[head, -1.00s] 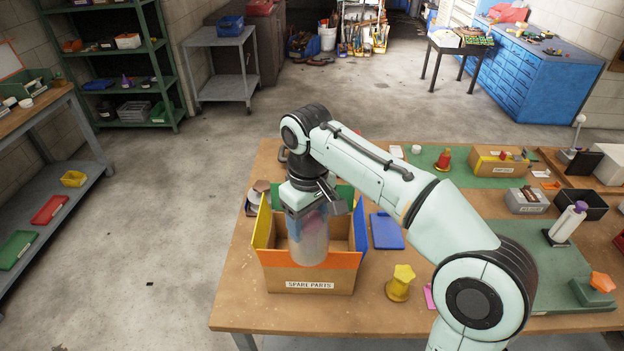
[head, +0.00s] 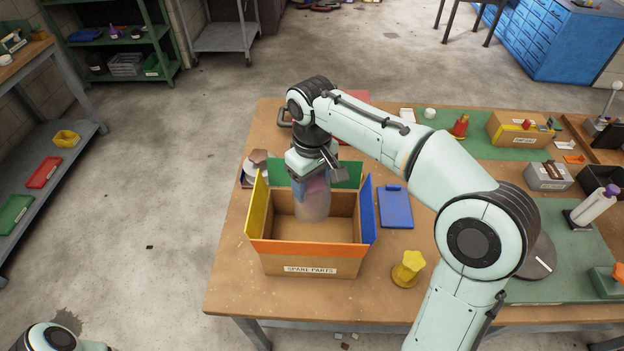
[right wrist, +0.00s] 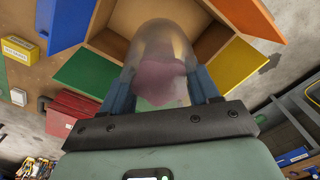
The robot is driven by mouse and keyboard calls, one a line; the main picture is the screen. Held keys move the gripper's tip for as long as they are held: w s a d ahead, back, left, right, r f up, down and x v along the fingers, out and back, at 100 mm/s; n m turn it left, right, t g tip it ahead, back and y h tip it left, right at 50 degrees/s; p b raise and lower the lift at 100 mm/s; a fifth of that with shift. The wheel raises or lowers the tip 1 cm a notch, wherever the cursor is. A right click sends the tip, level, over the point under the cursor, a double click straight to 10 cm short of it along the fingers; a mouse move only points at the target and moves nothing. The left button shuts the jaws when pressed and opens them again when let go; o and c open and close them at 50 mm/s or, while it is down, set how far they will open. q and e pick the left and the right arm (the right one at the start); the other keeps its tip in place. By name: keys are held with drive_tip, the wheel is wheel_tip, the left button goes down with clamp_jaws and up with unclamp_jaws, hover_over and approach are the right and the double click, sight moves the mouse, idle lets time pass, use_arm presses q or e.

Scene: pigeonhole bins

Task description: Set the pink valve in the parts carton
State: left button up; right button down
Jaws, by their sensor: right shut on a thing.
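The parts carton (head: 310,258) is an open cardboard box labelled SPARE PARTS, with yellow, green, blue and orange flaps, on the workbench. It also shows in the right wrist view (right wrist: 205,45). My right gripper (head: 313,186) points down over the carton's opening. Its fingers (right wrist: 163,88) are shut on the pink valve (right wrist: 160,80), whose pink part shows through a cloudy, see-through domed body. In the head view the dome's lower end overlaps the carton's inside; whether it touches the floor cannot be told. My left gripper is out of view.
A yellow valve-like part (head: 408,268) stands right of the carton. A blue clipboard-like item (head: 395,207) lies beside the blue flap. A red box (right wrist: 70,112) is behind. Bare bench lies in front of the carton.

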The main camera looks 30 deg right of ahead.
drive_tip(key=shift+r, duration=0.1)
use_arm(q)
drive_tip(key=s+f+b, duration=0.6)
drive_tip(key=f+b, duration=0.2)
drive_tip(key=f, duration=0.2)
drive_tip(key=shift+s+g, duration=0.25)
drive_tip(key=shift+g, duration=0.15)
use_arm(e)
wheel_tip(320, 180, down, 17)
use_arm(q)
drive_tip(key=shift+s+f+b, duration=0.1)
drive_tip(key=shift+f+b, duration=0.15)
drive_tip(key=shift+b, duration=0.05)
use_arm(e)
drive_tip(key=shift+f, duration=0.4)
drive_tip(key=shift+c, duration=0.9)
unclamp_jaws()
